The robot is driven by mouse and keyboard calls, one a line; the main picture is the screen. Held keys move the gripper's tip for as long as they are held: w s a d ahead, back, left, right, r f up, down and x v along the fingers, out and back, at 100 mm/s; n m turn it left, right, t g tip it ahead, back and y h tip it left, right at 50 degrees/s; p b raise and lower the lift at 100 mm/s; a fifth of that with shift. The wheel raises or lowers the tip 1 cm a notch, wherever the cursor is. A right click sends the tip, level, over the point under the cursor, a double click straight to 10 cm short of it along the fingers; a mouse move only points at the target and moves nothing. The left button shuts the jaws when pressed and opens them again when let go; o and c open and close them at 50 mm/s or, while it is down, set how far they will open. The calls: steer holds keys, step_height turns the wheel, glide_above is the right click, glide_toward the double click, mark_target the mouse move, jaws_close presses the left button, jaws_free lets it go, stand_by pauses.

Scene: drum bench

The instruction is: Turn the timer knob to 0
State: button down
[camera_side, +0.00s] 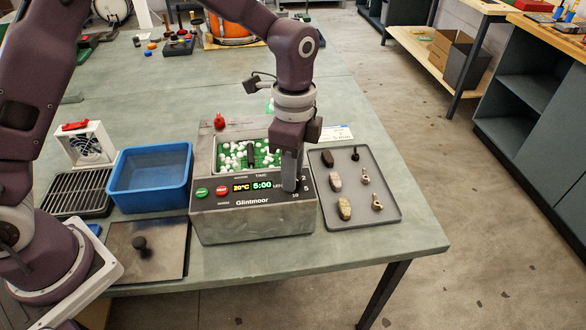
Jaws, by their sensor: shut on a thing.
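The grey Glintmoor machine (254,220) stands near the front of the bench. Its sloped panel has a green button (201,192), a red button (222,190) and a display (252,186) that reads 20°C and 5:00. My gripper (291,184) points down at the right end of this panel, shut on the timer knob. The knob is hidden behind the fingers. A few dial marks show just right of the fingertips, but the knob's pointer cannot be seen.
An open tub of white pieces on green sits in the machine's top, with a red knob (219,121) behind. A grey tray (384,208) of stones and metal parts is close on the right. A blue bin (150,177), black rack (77,193) and dark plate (147,262) lie left.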

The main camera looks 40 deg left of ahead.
steer(key=n, duration=0.4)
steer(key=shift+n, duration=0.3)
steer(key=n, duration=0.3)
steer(key=shift+n, duration=0.4)
steer(key=n, duration=0.4)
steer(key=shift+s+r+t, duration=0.1)
steer(key=shift+t, duration=0.2)
steer(key=n, duration=1.1)
steer(key=shift+d, duration=0.1)
steer(key=n, duration=0.6)
steer(key=shift+d+n+t, duration=0.1)
steer(key=shift+n+t, duration=0.2)
steer(key=shift+n, duration=0.1)
